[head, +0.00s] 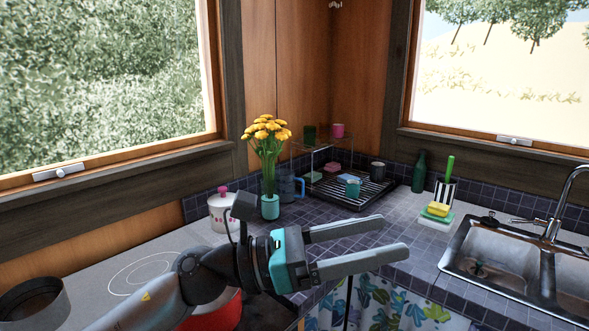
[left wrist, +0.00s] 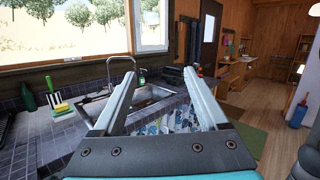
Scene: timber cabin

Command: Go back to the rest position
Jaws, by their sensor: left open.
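My left gripper (head: 400,243) reaches in from the lower left in the head view, above the front edge of the tiled counter (head: 325,232). Its two fingers are spread apart with nothing between them. In the left wrist view the open fingers (left wrist: 170,92) point toward the sink (left wrist: 150,105) and the room behind. My right gripper is in neither view.
A cooktop (head: 150,268) with a red pot (head: 218,312) lies beneath my left arm. A vase of yellow flowers (head: 268,158), a dish rack (head: 345,195), a green bottle (head: 419,172) and a sink (head: 492,262) line the counter.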

